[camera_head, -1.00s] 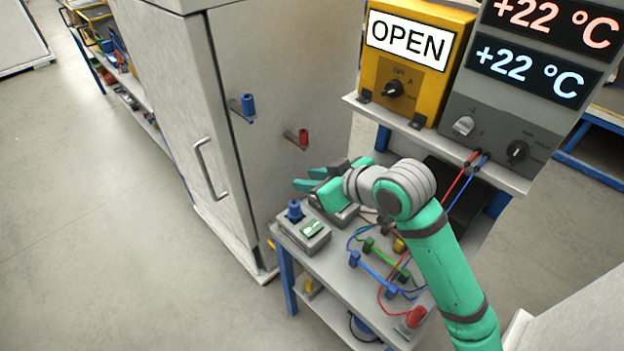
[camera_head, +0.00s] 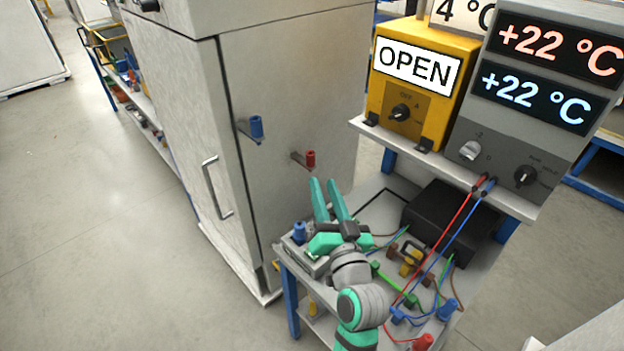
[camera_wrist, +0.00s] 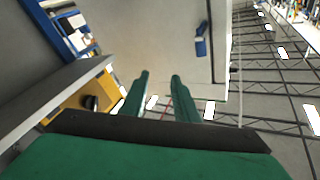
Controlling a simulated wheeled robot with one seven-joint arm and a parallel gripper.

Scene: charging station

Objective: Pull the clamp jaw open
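A red clamp piece (camera_head: 310,158) and a blue clamp piece (camera_head: 256,127) sit on dark brackets on the cabinet's side wall in the head view. Which of them is the clamp jaw I cannot tell. My gripper (camera_head: 325,185) points up toward the wall, its tips just below the red piece and apart from it in the picture. The two green fingers are parted, with nothing seen held between them. The wrist view shows the gap between the fingertips (camera_wrist: 160,76) and the blue piece (camera_wrist: 201,42) beyond and to the right. The red piece is not clearly seen there.
A small cart (camera_head: 372,208) under my arm holds a black box (camera_head: 452,222), coloured connectors and wires. A yellow box reading OPEN (camera_head: 418,75) and a grey +22 °C display unit (camera_head: 535,105) stand on its upper shelf. The grey cabinet (camera_head: 290,75) rises behind the gripper.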

